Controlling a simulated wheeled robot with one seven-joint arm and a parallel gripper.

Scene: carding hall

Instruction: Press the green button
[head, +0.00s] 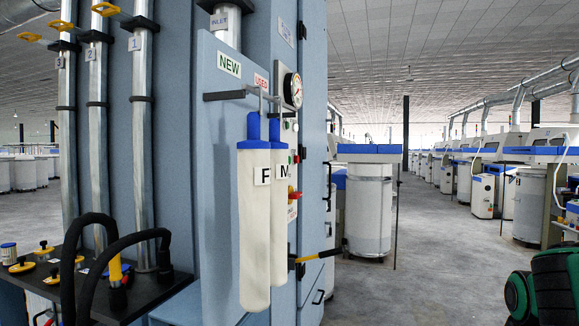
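My gripper is not in view. A green and black rounded part at the lower right looks like part of my arm, well apart from the button.
Two white filter sleeves marked F (254,225) and M (280,215) hang from a bracket (225,96) left of the button. A yellow-and-black lever (318,255) juts out lower down. A black hose shelf (130,300) stands at left. Open floor (400,285) lies to the right.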

